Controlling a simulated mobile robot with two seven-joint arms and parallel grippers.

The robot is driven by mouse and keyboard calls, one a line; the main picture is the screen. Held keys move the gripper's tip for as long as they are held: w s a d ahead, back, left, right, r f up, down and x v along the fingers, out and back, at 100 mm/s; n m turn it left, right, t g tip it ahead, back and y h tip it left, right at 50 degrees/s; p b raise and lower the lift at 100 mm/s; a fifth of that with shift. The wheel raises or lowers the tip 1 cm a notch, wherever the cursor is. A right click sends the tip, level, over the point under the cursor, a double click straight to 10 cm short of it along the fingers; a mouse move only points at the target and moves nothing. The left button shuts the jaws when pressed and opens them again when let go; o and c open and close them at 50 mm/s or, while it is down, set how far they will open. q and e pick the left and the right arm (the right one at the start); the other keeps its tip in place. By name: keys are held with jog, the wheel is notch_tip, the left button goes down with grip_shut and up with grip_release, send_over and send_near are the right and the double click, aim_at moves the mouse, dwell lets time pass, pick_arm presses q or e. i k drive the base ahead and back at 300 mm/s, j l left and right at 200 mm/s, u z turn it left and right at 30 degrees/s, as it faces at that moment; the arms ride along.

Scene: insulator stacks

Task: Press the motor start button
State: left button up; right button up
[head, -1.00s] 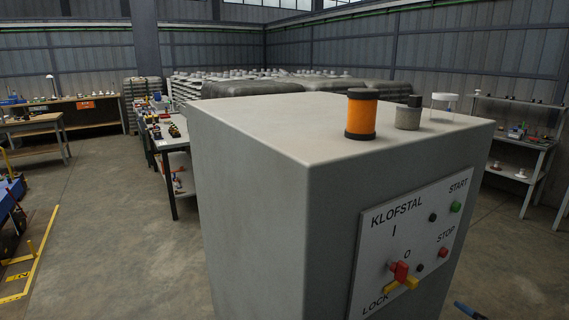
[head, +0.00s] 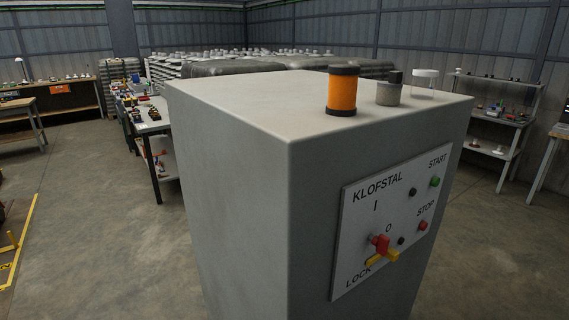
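The green start button (head: 435,182) sits at the upper right of the white control panel (head: 360,232) on the grey cabinet (head: 235,190), beside the START label. The red stop button (head: 423,226) is below it. A red and yellow rotary switch (head: 382,247) is at the panel's lower middle, near the marks O and LOCK. Small dark round parts (head: 412,192) sit left of the buttons. No gripper shows in the head view, and nothing covers the start button.
An orange beacon (head: 342,91), a small grey cylinder (head: 388,93) and a white-topped part (head: 425,78) stand on the cabinet top. A workbench (head: 150,125) is behind left, a shelf bench (head: 500,120) behind right. The floor right of the cabinet is clear.

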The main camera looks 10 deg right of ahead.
aim_at(435, 181)
jog(key=l+z, duration=0.1)
jog(key=z, duration=0.75)
jog(key=i+l+z, duration=0.1)
jog(key=z, duration=0.3)
